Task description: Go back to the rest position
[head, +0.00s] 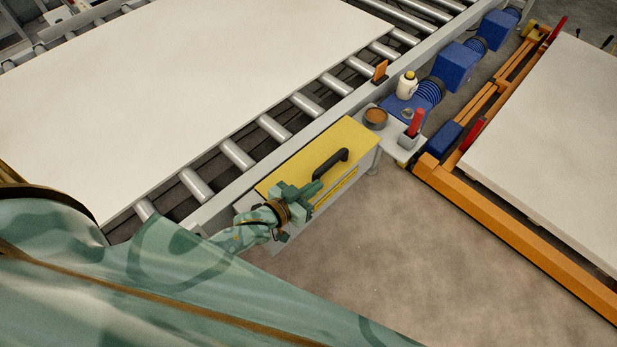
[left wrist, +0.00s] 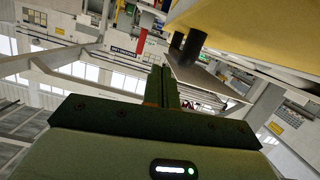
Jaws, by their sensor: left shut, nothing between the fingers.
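My left gripper (head: 312,188) is shut and empty. In the head view it is over the front edge of a yellow-topped box (head: 312,150), below and left of the black handle (head: 331,163) on its lid. I cannot tell whether it touches the box. In the left wrist view the shut fingers (left wrist: 163,85) point away from the camera, and a yellow surface (left wrist: 250,30) with a black part (left wrist: 188,45) shows at the upper right. My right gripper is not in view.
A roller conveyor (head: 238,153) with a large white panel (head: 170,90) runs behind the box. A small shelf (head: 398,143) holds a brown bowl (head: 376,117) and a red-handled item (head: 416,122). An orange frame (head: 520,244) with white panels stands right. Floor (head: 420,240) between is clear.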

